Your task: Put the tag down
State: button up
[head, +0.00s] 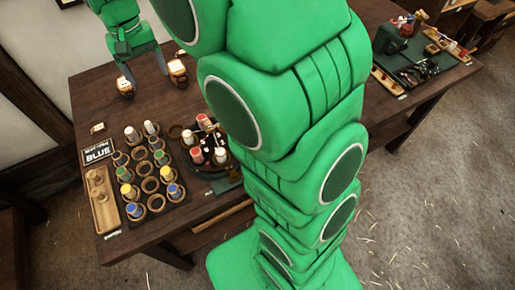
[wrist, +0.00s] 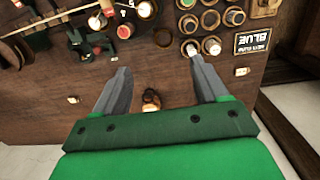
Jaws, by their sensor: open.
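My gripper (head: 146,76) is open over the far part of the dark wooden table (wrist: 215,125). In the wrist view its two fingers (wrist: 158,63) stand wide apart with nothing held. A small pale tag (head: 97,128) lies flat on the table near the BLUE sign (head: 98,152); it also shows in the wrist view (wrist: 241,72), outside the fingers. A small brown and orange item (wrist: 150,100) sits on the table between the fingers, apart from them. Two small brown items with pale tops, one left (head: 125,86) and one right (head: 177,70), stand by the gripper.
A dark rack (head: 151,184) of rings and colour-topped spools stands at the front left, beside a wooden tray (head: 103,200). A round dark holder with red and white spools (head: 197,155) is right of it. My arm hides the middle.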

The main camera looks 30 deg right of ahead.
jog(key=s+d, duration=0.4)
jog(key=s, duration=0.6)
jog(key=s+d, duration=0.4)
jog(key=s, duration=0.7)
jog(key=s+d, duration=0.4)
jog(key=s, duration=0.7)
jog(key=shift+s+d+f+g, duration=0.2)
jog(key=shift+f+g, duration=0.1)
jog(key=shift+g, duration=0.1)
